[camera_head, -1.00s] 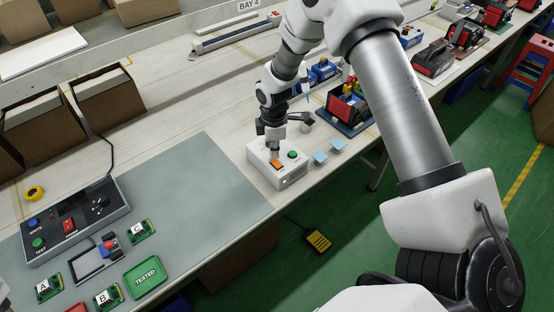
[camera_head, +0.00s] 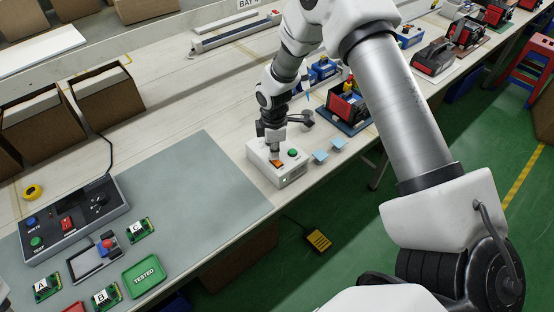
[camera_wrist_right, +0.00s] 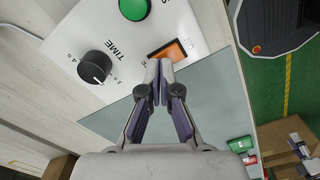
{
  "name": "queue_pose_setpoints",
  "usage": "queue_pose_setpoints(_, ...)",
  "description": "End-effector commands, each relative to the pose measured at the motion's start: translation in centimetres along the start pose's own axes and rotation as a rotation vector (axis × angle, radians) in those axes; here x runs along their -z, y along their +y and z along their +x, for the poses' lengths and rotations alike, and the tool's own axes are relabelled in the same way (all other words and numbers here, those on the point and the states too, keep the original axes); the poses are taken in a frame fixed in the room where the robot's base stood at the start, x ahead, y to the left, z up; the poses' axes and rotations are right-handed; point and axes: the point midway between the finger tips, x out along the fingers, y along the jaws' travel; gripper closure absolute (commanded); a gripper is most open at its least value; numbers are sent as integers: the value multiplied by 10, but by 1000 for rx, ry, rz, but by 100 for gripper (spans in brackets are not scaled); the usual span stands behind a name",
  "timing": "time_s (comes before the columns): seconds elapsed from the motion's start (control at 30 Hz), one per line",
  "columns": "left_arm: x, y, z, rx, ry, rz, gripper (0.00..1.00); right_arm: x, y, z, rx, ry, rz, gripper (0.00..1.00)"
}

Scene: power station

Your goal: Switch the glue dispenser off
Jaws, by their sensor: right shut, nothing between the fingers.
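The glue dispenser (camera_head: 287,173) is a white box near the bench's front edge, with a green button (camera_head: 294,153) and an orange rocker switch (camera_head: 277,164) on top. In the right wrist view its panel (camera_wrist_right: 150,38) shows a black TIME knob (camera_wrist_right: 95,67), the green button (camera_wrist_right: 133,8) and the lit orange switch (camera_wrist_right: 170,52). My right gripper (camera_head: 275,158) points down at the switch; its closed fingertips (camera_wrist_right: 160,66) are right beside the switch, and I cannot tell whether they touch it. Its fingers are empty. My left gripper is not in view.
A grey mat (camera_head: 205,190) lies left of the dispenser, with a control box (camera_head: 73,221), circuit boards and a green TESTED tray (camera_head: 144,276). Small blue pieces (camera_head: 321,157) and a red-and-black unit (camera_head: 346,105) stand to the right. A yellow pedal (camera_head: 318,241) is on the floor.

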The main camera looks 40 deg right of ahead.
Motion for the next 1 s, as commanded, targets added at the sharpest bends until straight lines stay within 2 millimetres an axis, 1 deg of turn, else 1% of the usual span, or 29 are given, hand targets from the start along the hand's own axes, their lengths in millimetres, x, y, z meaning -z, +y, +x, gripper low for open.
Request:
queue_pose_setpoints(0.67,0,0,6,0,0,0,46,0,0,11,0,0,0,100)
queue_pose_setpoints(0.77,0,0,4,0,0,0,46,0,0,9,0,0,0,100)
queue_pose_setpoints(0.83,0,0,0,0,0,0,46,0,0,4,0,0,0,100)
queue_pose_setpoints(1.0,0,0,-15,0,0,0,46,0,0,-14,0,0,0,100)
